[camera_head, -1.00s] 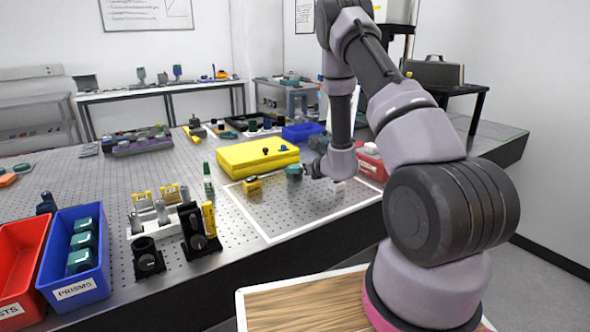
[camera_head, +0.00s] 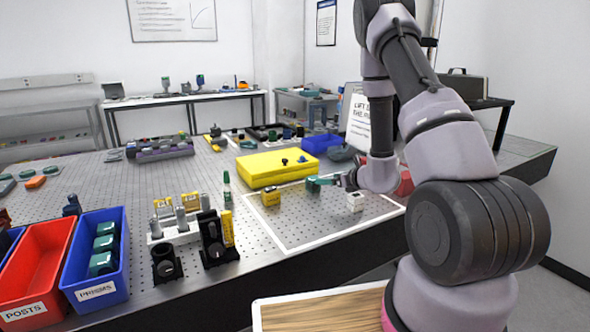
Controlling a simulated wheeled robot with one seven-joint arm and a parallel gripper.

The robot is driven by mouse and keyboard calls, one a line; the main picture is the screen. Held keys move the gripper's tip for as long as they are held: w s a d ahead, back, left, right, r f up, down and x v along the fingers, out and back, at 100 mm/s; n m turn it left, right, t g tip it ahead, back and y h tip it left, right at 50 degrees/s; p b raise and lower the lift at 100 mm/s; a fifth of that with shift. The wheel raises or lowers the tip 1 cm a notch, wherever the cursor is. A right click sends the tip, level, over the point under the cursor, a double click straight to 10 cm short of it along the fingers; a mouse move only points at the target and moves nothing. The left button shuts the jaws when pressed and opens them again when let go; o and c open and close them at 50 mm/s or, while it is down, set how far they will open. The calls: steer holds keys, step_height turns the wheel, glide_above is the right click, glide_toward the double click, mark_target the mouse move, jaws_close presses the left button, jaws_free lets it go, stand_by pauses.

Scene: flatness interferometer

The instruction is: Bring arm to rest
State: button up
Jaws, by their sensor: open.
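My arm reaches from the right over the perforated metal table, bent downward at the elbow. My gripper (camera_head: 333,181) is low over the white-outlined area (camera_head: 300,232), pointing left. It is small and dark here, and its jaws are open. A teal piece (camera_head: 313,185) stands right at its tip; I cannot tell whether they touch. A yellow block (camera_head: 271,197) stands to the left of the teal piece. A small white cube (camera_head: 355,201) stands to the right, in front of my wrist.
A yellow case (camera_head: 277,168) lies behind the outlined area. Blue (camera_head: 122,262) and red (camera_head: 50,262) bins, black mounts (camera_head: 216,240) and a green-capped bottle (camera_head: 227,188) stand to the left. A blue bin (camera_head: 322,143) and a red bin (camera_head: 405,184) are near my arm. The front outlined area is clear.

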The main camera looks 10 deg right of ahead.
steer(key=s+a+r+n+g+y, duration=0.3)
steer(key=s+a+r+n, duration=0.35)
steer(key=r, duration=0.45)
steer(key=s+a+r+n+g+y, duration=0.4)
steer(key=s+a+r+n, duration=0.25)
steer(key=r, duration=0.45)
steer(key=s+d+r+n+h, duration=0.5)
steer(key=s+n, duration=0.2)
steer(key=s, duration=0.2)
steer(key=s+d+r+n+t+h, duration=0.1)
steer(key=s+d+r+n+h, duration=0.3)
steer(key=s, duration=0.5)
steer(key=r+n+h, duration=0.1)
steer(key=r+n, duration=0.1)
steer(key=n, duration=0.1)
steer(key=shift+d+t, duration=0.3)
steer(key=shift+d, duration=0.1)
